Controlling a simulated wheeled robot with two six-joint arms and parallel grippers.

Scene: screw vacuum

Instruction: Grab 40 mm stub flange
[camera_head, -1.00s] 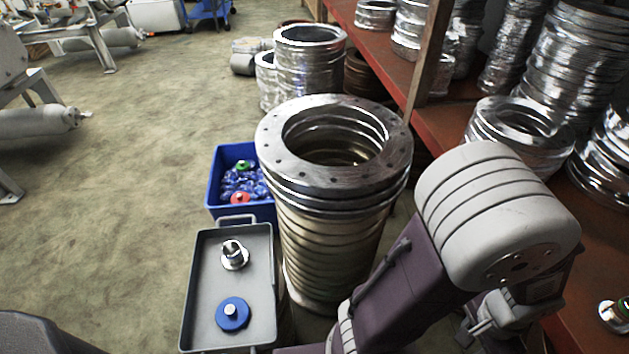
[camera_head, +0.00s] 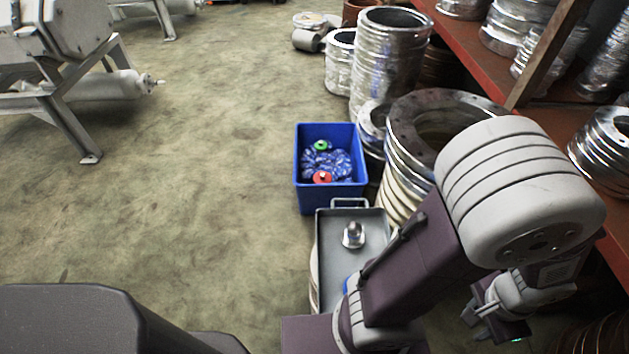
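A shiny metal flange with a short upright stub (camera_head: 353,236) sits on the grey tray (camera_head: 331,222). Its size cannot be read, so I cannot tell whether it is the 40 mm one. A sliver of a blue disc (camera_head: 350,284) shows lower in the tray, mostly hidden behind my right arm. My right gripper (camera_head: 494,325) hangs at the lower right, apart from the tray and the flange. Its fingers are too small and dark to show whether they are open or shut. My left gripper is out of view.
A blue bin (camera_head: 330,195) holds blue pieces, a green one and a red one. Stacked metal rings (camera_head: 396,172) stand right of the tray. A red shelf (camera_head: 490,72) with shiny ducting runs along the right.

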